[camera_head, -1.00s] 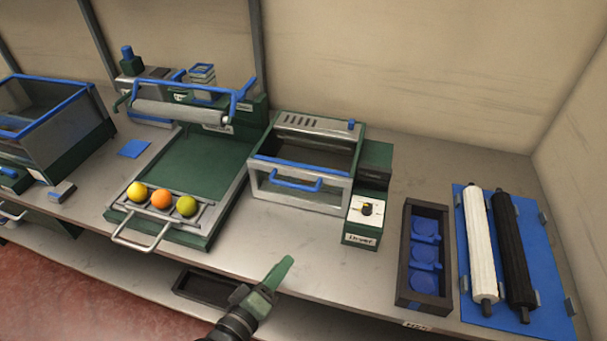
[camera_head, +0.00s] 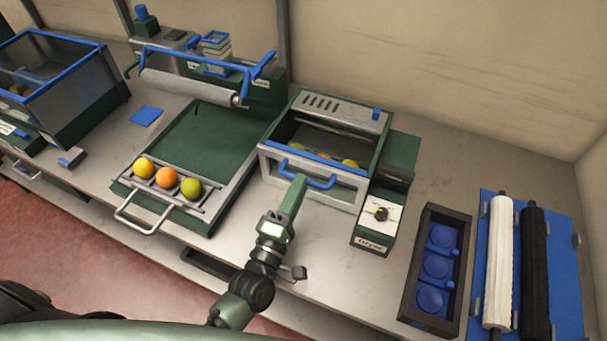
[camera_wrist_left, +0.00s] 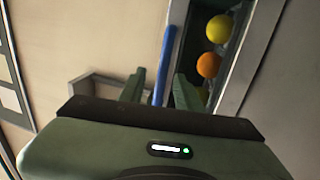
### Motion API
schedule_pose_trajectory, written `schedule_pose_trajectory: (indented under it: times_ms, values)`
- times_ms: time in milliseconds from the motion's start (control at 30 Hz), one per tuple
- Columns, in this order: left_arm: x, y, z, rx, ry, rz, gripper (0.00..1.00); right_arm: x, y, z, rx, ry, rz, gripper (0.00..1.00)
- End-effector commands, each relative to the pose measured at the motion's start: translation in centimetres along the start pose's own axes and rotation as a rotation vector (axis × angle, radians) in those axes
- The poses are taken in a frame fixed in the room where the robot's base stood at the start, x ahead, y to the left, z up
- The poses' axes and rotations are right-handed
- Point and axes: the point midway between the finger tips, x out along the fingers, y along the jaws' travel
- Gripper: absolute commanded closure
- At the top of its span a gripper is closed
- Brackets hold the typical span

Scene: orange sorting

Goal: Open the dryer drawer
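The dryer (camera_head: 325,120) is a grey and green box at the centre back, with a glass front and a blue handle (camera_head: 306,180). My left gripper (camera_head: 299,182) is at the handle, in front of the dryer. In the left wrist view, its two green fingers (camera_wrist_left: 160,88) are apart, with the blue bar (camera_wrist_left: 165,60) running between them. Whether they touch the bar cannot be told. A yellow fruit (camera_wrist_left: 219,29) and an orange fruit (camera_wrist_left: 208,65) lie behind the front frame in that view. My right gripper is not in view.
A tray (camera_head: 138,212) with a grey handle holds three fruits left of the dryer. A control box (camera_head: 375,230) with a knob stands at its right. A dark rack (camera_head: 459,225) and a blue mat with two rollers lie further right. The counter before the dryer is mostly clear.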

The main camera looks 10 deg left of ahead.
Motion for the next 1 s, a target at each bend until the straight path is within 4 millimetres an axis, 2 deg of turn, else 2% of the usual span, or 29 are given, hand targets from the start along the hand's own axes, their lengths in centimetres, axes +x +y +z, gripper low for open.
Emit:
schedule_pose_trajectory:
  times_ms: [67,200,367,500,533,633,667,1000]
  values:
    - [1.3,0.2,0.0,0.001,0.001,0.002,0.66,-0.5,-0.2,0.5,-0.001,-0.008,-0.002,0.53]
    - [2.4,0.1,0.0,0.002,0.001,0.001,0.66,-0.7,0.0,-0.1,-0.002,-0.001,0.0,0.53]
    - [2.7,0.0,0.0,0.002,0.0,0.0,0.66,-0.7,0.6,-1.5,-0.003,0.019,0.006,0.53]
    - [2.7,0.0,0.0,0.002,0.0,-0.001,0.66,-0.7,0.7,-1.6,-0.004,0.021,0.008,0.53]
    - [2.7,0.0,0.0,0.002,0.0,-0.001,0.69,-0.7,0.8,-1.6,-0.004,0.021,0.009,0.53]
    - [2.7,0.0,0.0,0.002,0.0,-0.001,0.97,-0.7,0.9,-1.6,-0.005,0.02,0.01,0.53]
    - [2.7,0.0,0.0,0.002,0.0,-0.001,1.0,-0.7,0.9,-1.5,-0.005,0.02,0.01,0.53]
    - [2.7,-0.1,0.0,0.002,-0.001,-0.001,1.0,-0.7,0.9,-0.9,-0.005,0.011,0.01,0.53]
